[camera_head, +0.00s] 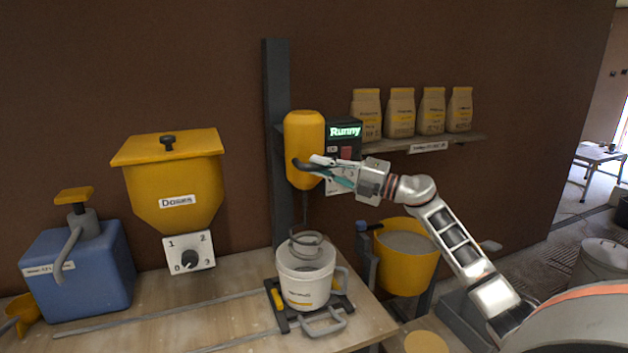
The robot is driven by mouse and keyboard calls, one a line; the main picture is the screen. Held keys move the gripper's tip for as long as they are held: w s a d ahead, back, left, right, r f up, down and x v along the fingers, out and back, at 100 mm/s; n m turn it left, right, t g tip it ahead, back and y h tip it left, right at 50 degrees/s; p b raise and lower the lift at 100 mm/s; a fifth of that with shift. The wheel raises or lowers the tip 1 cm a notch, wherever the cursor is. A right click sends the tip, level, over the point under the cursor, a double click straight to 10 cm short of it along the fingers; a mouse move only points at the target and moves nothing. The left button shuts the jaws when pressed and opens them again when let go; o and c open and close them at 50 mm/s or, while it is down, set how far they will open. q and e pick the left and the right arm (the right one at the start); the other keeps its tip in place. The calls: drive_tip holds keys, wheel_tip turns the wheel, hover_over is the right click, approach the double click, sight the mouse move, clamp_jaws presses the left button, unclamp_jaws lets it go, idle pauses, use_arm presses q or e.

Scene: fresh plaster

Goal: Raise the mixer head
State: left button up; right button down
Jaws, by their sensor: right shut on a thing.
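The mixer has a yellow head (304,135) on a dark vertical column (277,90). A thin shaft runs down from the head to a ring-shaped whisk (306,240) at the mouth of a white bucket (305,282). The whisk's lower part is hidden by the bucket. My right gripper (322,168) reaches in from the right at the lower front of the head. It is shut on the dark handle (303,164) of the mixer head; the fingers partly hide the contact. A display (345,132) behind the head reads "Runny". My left gripper does not show.
A yellow "Doses" hopper (175,185) with a dial and a blue pump tank (78,268) stand left. A shelf (425,143) with several bags is right of the mixer. A yellow bucket (405,260) stands below my right arm. The bench middle (215,300) is mostly clear.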

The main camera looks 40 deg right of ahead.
wheel_tip(320, 180, up, 2)
drive_tip(key=shift+r+p, duration=0.2)
drive_tip(key=shift+p, duration=0.3)
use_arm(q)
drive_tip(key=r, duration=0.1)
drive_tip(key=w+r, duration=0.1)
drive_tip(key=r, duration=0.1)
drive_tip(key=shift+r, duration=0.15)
use_arm(e)
drive_tip(key=shift+d+r, duration=0.1)
drive_tip(key=shift+r, duration=0.25)
drive_tip(key=shift+r, duration=0.15)
drive_tip(key=c, duration=2)
unclamp_jaws()
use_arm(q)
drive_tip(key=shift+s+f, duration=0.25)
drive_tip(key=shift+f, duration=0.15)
use_arm(e)
drive_tip(key=shift+o, duration=0.2)
